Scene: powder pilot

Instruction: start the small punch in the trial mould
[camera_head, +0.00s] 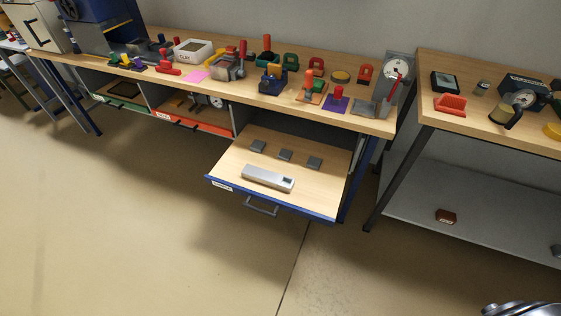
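An open blue-fronted drawer (228,187) sticks out below the long workbench. In it lies a silver metal bar (262,177) with a small dark square patch near its right end. Behind the bar lie three small dark grey blocks, left (257,146), middle (285,155) and right (314,163), apart from each other. On the bench above stand several small tools with red, orange and green handles. I cannot tell which thing is the small punch or the trial mould. Neither gripper shows; only a metallic piece of my own body is at the lower right corner.
The bench (372,124) carries a round dial gauge (396,70) at its right end. A second table (450,60) stands right, with a red tray (449,104) and a lower shelf (480,213). A green-fronted and a red-fronted drawer (188,122) are left. The floor in front is clear.

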